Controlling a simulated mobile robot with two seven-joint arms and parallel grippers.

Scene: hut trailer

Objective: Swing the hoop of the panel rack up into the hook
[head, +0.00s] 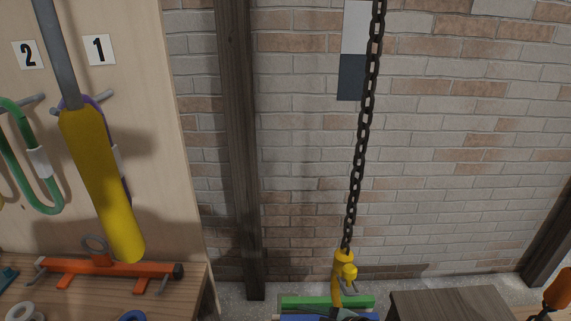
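A yellow hook (343,275) hangs at the lower end of a dark chain (362,130) in front of the brick wall. Neither of my grippers shows in the head view.
A yellow grip on a grey rod (100,185) hangs at the left in front of a board with numbered pegs and a green sling (25,170). An orange bar (115,270) lies on the wooden bench. A dark wooden top (450,304) stands right of the hook.

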